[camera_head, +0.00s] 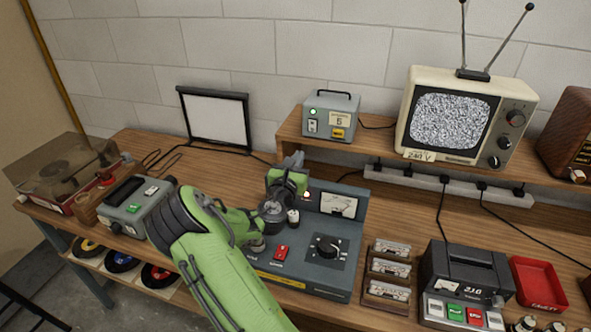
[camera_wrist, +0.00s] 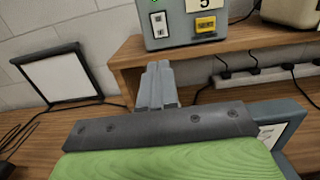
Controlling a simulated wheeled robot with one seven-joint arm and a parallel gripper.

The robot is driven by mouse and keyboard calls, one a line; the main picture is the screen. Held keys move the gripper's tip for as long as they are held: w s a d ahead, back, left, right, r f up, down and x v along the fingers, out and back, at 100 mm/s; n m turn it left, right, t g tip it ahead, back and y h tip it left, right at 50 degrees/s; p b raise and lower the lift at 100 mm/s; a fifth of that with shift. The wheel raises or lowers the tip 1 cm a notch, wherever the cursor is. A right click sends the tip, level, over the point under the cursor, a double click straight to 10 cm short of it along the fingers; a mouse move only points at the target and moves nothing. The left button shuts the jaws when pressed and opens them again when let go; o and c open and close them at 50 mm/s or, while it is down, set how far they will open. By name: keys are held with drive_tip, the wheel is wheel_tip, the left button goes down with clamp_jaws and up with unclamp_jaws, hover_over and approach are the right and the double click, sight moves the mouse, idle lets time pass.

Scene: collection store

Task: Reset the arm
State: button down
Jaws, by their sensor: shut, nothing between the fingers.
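My green arm reaches up from the bottom of the head view over the bench. My gripper (camera_head: 291,163) is shut and empty. It is above the back part of a blue-grey control box (camera_head: 318,262) with a dial, a red switch and a meter. In the wrist view my gripper (camera_wrist: 158,72) has its fingers together, pointing toward the raised shelf's left end (camera_wrist: 128,75). I cannot tell how far the fingertips are from the shelf edge. Part of the control box is hidden behind my arm.
A grey box with a yellow label (camera_head: 331,115) and a television (camera_head: 450,112) stand on the shelf. A framed white panel (camera_head: 215,118) leans at the wall. A grey device (camera_head: 135,207) and a turntable (camera_head: 62,172) are left; cassettes (camera_head: 389,270), a black device (camera_head: 465,275) and a red tray (camera_head: 538,283) are right.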

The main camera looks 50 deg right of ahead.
drive_tip(key=v, duration=0.3)
drive_tip(key=shift+s+r, duration=0.1)
drive_tip(key=shift+r, duration=0.05)
idle(0.3)
